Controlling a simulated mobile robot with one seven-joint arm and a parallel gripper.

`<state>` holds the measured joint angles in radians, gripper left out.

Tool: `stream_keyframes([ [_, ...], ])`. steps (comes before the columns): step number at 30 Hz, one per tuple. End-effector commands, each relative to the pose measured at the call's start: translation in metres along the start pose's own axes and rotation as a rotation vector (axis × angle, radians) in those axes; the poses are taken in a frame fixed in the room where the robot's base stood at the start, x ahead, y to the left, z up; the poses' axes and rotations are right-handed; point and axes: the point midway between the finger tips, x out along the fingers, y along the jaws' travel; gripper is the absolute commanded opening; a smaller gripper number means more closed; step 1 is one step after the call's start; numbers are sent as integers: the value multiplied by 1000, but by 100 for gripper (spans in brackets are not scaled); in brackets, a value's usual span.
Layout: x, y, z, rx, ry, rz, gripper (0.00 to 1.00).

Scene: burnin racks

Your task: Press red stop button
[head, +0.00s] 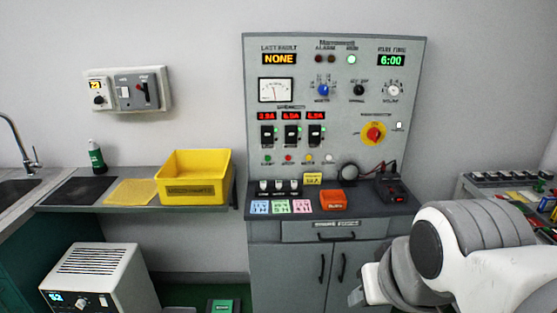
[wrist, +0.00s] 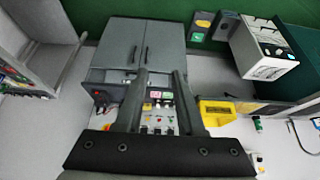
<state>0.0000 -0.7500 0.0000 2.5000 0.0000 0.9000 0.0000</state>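The red stop button (head: 374,133) is a round red knob on a yellow disc, on the right side of the grey control panel (head: 335,70). My arm is at the lower right of the head view, below and right of the button and apart from it. My gripper (wrist: 159,75) shows in the wrist view with its two dark fingers spread and nothing held between them. The grey cabinet (wrist: 138,45) lies beyond the fingertips, and part of the panel shows between the fingers. I cannot make out the stop button for certain in the wrist view.
A desk ledge below the panel holds an orange box (head: 333,200), coloured cards and a black device (head: 393,188) with cables. A yellow bin (head: 194,178) stands on the left shelf. A white unit (head: 100,278) is on the floor. A bench (head: 480,190) stands at right.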

Motion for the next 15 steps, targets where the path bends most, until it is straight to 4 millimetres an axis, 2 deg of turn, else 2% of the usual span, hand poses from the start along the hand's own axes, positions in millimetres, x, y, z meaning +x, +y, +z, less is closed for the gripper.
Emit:
stream_keyframes([
  [1, 0, 0, 0, 0, 0, 0, 27],
  [5, 0, 0, 0, 0, 0, 0, 3],
  [6, 0, 0, 0, 0, 0, 0, 0],
  [15, 0, 0, 0, 0, 0, 0, 0],
])
